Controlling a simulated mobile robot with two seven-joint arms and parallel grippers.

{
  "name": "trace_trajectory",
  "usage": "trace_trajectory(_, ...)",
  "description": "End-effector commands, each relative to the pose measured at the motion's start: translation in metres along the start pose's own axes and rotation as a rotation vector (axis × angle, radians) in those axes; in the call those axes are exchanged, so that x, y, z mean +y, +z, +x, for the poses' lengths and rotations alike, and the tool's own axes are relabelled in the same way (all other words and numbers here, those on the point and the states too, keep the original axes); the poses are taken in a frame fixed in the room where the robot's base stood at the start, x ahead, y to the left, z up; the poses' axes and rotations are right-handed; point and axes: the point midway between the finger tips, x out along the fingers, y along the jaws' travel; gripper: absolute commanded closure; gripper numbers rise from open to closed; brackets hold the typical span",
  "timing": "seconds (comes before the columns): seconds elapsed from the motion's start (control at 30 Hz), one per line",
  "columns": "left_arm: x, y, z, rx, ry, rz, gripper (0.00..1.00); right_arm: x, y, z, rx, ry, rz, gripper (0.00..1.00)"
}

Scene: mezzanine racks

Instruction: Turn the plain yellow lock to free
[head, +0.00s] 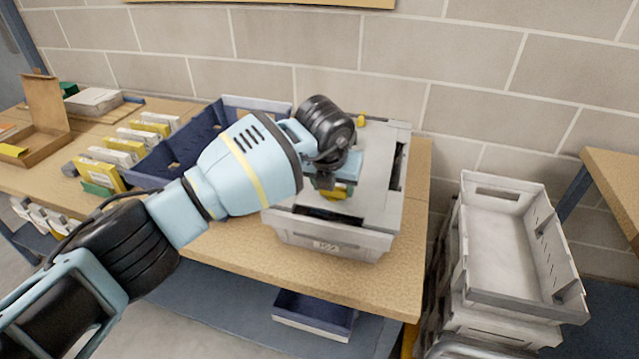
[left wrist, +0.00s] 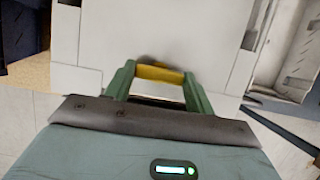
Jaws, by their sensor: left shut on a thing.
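A grey crate (head: 330,238) with a flat grey lid (head: 378,170) stands on the wooden bench. A yellow lock (head: 338,191) sits at the near side of the lid, partly hidden by my left gripper (head: 333,182). In the left wrist view the yellow lock (left wrist: 159,73) lies between the two green fingers, which are shut on it. The lock's exact turn angle cannot be told. A second yellow piece (head: 361,119) shows at the far edge of the lid. My right gripper is not in view.
A dark blue bin (head: 190,145) stands left of the crate, beside a row of yellow and white boxes (head: 120,155). Stacked grey crates (head: 512,240) stand right of the bench. A block wall is close behind. The bench front (head: 300,268) is bare.

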Motion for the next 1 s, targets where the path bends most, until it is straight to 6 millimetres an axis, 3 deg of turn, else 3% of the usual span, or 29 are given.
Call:
trace_trajectory(0.43, -0.0033, 0.0009, 0.0003, -0.001, 0.002, -0.007, 0.87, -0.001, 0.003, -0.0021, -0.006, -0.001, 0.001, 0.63)
trace_trajectory(0.47, -0.0034, 0.0008, 0.0003, 0.0, 0.001, -0.007, 0.45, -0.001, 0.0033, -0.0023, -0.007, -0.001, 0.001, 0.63)
trace_trajectory(0.6, -0.0033, 0.0008, 0.0004, 0.0, 0.001, -0.007, 0.26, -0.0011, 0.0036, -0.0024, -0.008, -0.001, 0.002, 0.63)
trace_trajectory(1.0, -0.0029, 0.0015, -0.0068, -0.002, 0.001, -0.006, 0.24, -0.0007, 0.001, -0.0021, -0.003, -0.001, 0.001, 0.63)
